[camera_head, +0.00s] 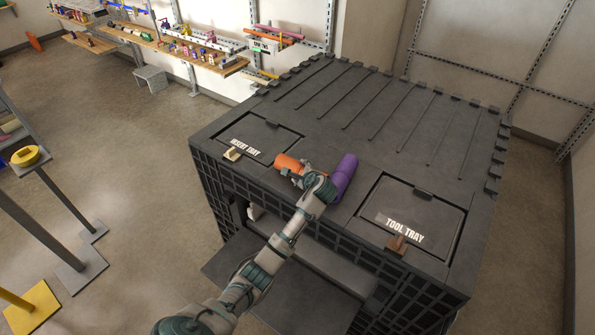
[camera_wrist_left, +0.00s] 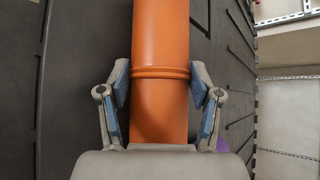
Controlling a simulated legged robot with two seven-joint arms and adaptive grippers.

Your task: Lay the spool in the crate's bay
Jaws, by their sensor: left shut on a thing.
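The spool shows as an orange pipe length (camera_head: 288,163) and a purple pipe length (camera_head: 345,175) above the front edge of the large dark crate (camera_head: 385,118). The gripper hides the place between them, so I cannot tell how they join. My left gripper (camera_head: 307,177) is shut on the orange pipe. The crate's front opening (camera_head: 318,238) is partly hidden by my arm. My right gripper is not seen.
The crate top has an insert tray lid (camera_head: 262,140) at left and a tool tray lid (camera_head: 418,214) at right. A dark flap (camera_head: 285,292) juts out below the front opening. A stand with a yellow disc (camera_head: 26,156) is at far left. Bare floor lies between.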

